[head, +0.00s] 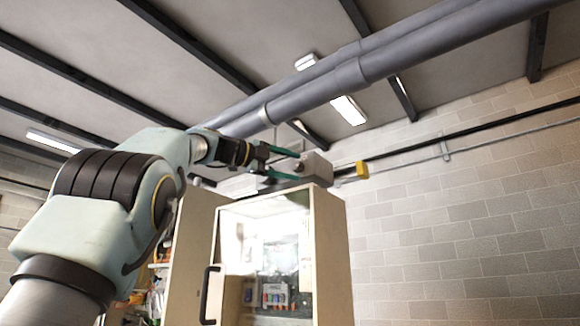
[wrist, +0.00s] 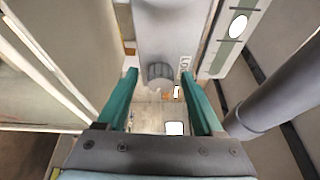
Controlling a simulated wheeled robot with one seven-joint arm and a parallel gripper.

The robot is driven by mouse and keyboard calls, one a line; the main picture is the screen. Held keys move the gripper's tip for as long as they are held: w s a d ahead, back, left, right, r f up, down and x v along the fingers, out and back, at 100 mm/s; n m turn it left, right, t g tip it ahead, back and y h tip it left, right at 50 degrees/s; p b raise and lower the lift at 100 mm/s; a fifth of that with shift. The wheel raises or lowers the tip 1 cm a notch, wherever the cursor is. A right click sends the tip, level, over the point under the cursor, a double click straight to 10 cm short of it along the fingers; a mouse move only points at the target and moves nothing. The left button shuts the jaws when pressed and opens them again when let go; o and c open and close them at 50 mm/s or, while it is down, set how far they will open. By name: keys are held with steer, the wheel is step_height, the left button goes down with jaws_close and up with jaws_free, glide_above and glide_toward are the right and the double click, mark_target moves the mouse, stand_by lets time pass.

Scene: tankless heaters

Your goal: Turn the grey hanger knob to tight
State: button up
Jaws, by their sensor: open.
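The grey hanger knob (wrist: 160,75) is a short ridged cylinder on a pale grey housing in the wrist view. In the head view it is a small dark round shape on the grey box (head: 318,163) above the cabinet. My gripper (head: 296,166) has green fingers and is open. In the wrist view its fingertips lie on either side of the knob, with a gap visible at each side. I cannot tell whether the tips reach past the knob's face. Lettering beginning "LO" shows beside the knob, partly cut off; the knob's setting is not readable.
A cream cabinet (head: 333,255) with a glazed front and a dark handle (head: 208,295) stands below my gripper. Large grey pipes (head: 365,68) run overhead. A yellow-ended fitting (head: 361,170) sits right of the box. A brick wall (head: 440,215) is at right.

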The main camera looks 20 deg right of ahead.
steer(key=s+a+b, duration=0.1)
steer(key=a+b, duration=0.2)
steer(key=a, duration=0.7)
steer(key=shift+a, duration=0.35)
steer(key=shift+s, duration=0.1)
